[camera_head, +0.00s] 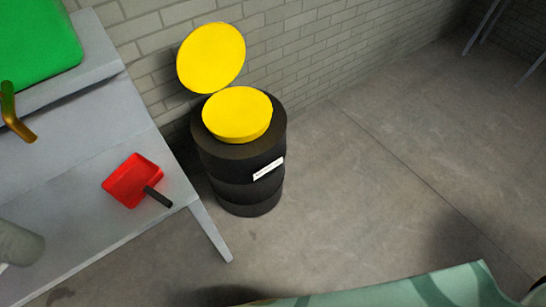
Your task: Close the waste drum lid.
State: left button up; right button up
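The black waste drum (240,165) stands upright on the floor against the brick wall, beside the table. Its round yellow lid (211,57) is raised and tilted up toward the wall at the back left of the drum. A second yellow round part (237,112) sits on the drum's top; I cannot tell whether it is the opening's rim or a filled surface. A white label (268,169) is on the drum's side. Neither of my grippers shows in the head view, and nothing is seen touching the lid.
A grey table (90,165) fills the left, holding a red dustpan (133,181) with a dark handle. Farther back are a green panel (35,45) and an orange-yellow bent piece (15,115). The concrete floor (370,190) right of the drum is clear.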

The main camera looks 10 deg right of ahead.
aim_at(212, 56)
jog(key=i+l+u, duration=0.15)
jog(key=u, duration=0.5)
jog(key=i+l+u, duration=0.2)
jog(key=l, duration=0.2)
jog(key=i+l+u, duration=0.2)
jog(key=l, duration=0.2)
jog(key=l+u, duration=0.2)
jog(key=l, duration=0.2)
jog(key=l+u, duration=0.2)
jog(key=l, duration=0.2)
jog(key=i+l, duration=0.05)
